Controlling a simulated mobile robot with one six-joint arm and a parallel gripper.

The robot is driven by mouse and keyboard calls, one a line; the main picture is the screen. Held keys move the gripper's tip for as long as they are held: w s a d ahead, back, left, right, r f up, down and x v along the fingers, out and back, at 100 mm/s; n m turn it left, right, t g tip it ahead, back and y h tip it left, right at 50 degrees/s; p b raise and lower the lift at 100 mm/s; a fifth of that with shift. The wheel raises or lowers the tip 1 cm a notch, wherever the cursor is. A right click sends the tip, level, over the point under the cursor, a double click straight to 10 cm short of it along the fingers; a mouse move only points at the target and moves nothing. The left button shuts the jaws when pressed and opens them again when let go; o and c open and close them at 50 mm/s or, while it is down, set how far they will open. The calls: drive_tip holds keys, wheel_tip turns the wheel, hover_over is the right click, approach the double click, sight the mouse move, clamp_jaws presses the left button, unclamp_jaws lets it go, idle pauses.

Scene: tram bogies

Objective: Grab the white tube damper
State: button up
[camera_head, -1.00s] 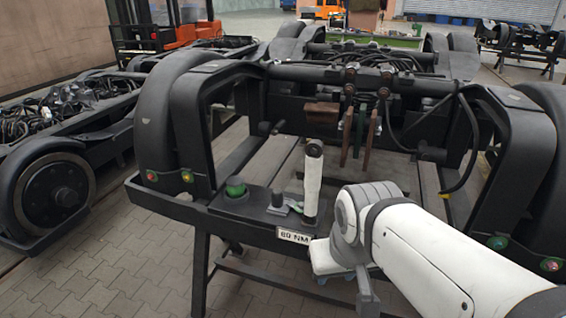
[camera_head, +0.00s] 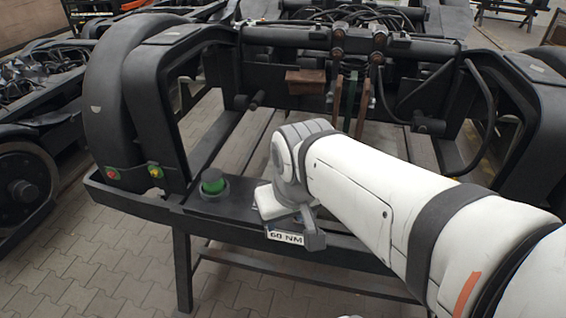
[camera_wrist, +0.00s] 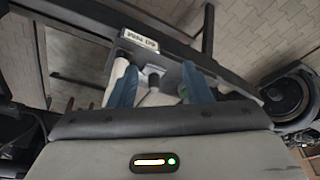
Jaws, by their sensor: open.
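The white tube damper (camera_wrist: 114,71) shows in part in the wrist view, beside and partly behind the left blue finger. It looks to be outside the gap between the fingers; whether it touches the finger I cannot tell. In the head view the damper is hidden behind my arm. My gripper (camera_wrist: 157,80) is open, its two blue fingers spread over the dark shelf. A small dark fitting (camera_wrist: 153,74) shows between the fingers. In the head view my wrist is low over the shelf, and the fingertips are not clear.
The dark bogie beam (camera_head: 130,196) carries a green knob (camera_head: 213,183) left of my wrist and a "60 NM" plate (camera_head: 286,238) on its front. Brown hanging bars (camera_head: 350,105) are behind my arm. Paved floor (camera_head: 90,270) is open at lower left.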

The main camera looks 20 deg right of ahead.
drive_tip(key=o, duration=0.6)
drive_tip(key=w+d+r+m, duration=0.1)
drive_tip(key=w, duration=0.2)
drive_tip(key=w+d+r+m+b, duration=0.1)
drive_tip(key=w+d+r, duration=0.1)
drive_tip(key=w, duration=0.2)
drive_tip(key=w+d+r+m+h+b, duration=0.1)
drive_tip(key=w+d, duration=0.1)
drive_tip(key=w, duration=0.2)
drive_tip(key=shift+d+r+m, duration=0.1)
drive_tip(key=shift+r+m, duration=0.25)
drive_tip(key=shift+m, duration=0.05)
drive_tip(key=w+d+m, duration=0.1)
drive_tip(key=w+d, duration=0.1)
drive_tip(key=w+d+r+m+b, duration=0.1)
drive_tip(key=w+d, duration=0.1)
drive_tip(key=w+d+r+m+g, duration=0.1)
drive_tip(key=w+d, duration=0.1)
drive_tip(key=d, duration=0.1)
drive_tip(key=shift+w+r+h+b, duration=0.15)
drive_tip(key=shift+w+h+b, duration=0.15)
drive_tip(key=shift+w, duration=0.1)
drive_tip(key=shift+w+d+f, duration=0.15)
drive_tip(key=shift+w+f, duration=0.05)
drive_tip(key=shift+p+x, duration=0.7)
drive_tip(key=shift+x, duration=2.85)
